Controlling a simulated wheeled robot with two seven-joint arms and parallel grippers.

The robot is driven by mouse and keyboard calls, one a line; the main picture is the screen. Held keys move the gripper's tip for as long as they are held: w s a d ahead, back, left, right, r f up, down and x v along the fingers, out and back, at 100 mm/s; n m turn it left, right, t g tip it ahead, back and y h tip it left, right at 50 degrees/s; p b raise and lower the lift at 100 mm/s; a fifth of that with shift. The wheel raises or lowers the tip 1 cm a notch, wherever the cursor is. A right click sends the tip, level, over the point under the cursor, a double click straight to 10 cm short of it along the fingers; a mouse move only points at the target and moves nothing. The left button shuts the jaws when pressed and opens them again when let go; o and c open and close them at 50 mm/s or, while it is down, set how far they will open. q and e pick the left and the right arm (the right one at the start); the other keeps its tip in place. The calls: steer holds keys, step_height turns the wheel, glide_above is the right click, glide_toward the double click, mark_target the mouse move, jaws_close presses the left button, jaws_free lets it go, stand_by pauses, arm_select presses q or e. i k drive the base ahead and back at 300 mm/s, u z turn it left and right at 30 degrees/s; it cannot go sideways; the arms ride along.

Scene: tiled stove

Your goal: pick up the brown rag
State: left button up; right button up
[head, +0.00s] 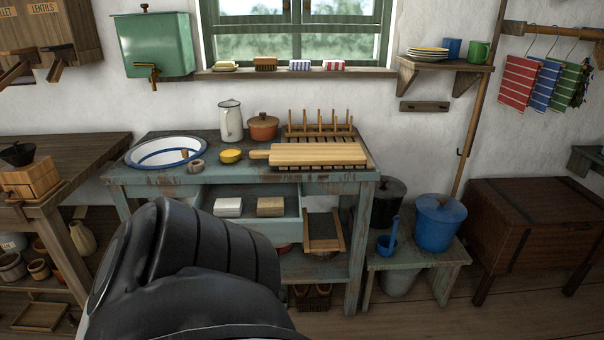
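A flat tan-brown block (270,207), possibly the folded brown rag, lies in the open drawer (262,231) of the green washstand. A similar white block (228,207) lies to its left, apart from it. I cannot tell for sure that the brown one is cloth. No other brown rag stands out. A large black part of my own arm fills the lower left foreground and hides the drawer's left side and the washstand's lower left. No fingertips of either gripper show.
The washstand top (220,180) carries a basin (166,152), a yellow round item (231,156) and a cutting board (310,154) above the drawer. A low bench (418,258) with a blue lidded pot (440,222) stands to the right. Red, blue and green towels (517,84) hang at the upper right.

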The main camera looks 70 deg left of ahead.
mark_target(266, 206)
steer(key=u, duration=0.8)
steer(key=i, duration=1.25)
steer(key=u, duration=1.25)
